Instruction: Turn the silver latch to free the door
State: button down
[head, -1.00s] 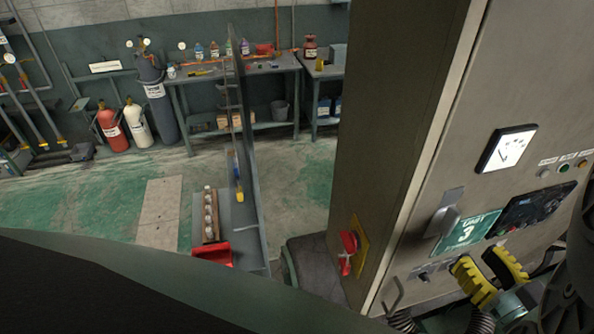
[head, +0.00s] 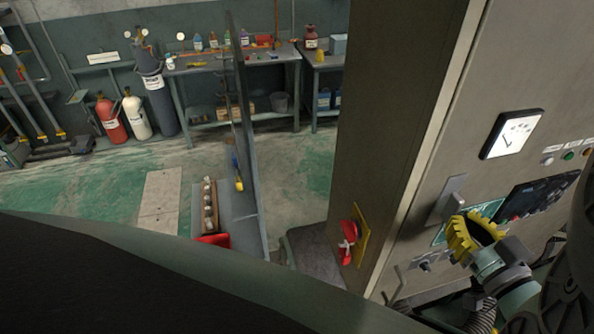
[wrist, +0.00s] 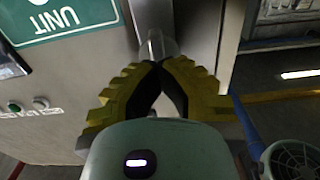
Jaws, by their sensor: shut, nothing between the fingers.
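The silver latch (head: 447,199) is a metal handle on a plate on the front of the grey cabinet door (head: 455,140), near its left edge. In the wrist view the latch (wrist: 154,46) sits just beyond the fingertips. My gripper (head: 459,224) has yellow ridged fingers and is just below and right of the latch. In the wrist view my gripper (wrist: 158,67) has its fingertips together with nothing between them. Whether the tips touch the latch I cannot tell. The gripper covers part of the green unit sign (head: 485,209).
A gauge (head: 512,134), indicator lights (head: 568,155) and a dark panel (head: 535,194) are on the cabinet front. A red switch (head: 348,240) is on its side. An upright panel (head: 243,130) and a workbench (head: 235,65) stand left, with open floor around them.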

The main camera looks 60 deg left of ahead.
dwell(0.4)
jog(key=shift+n+b, duration=1.2)
jog(key=shift+n, duration=1.1)
jog(key=n+b, duration=0.2)
jog(key=n, duration=0.2)
jog(key=shift+d, duration=0.1)
jog(key=shift+n+b, duration=0.3)
jog(key=shift+b, duration=0.05)
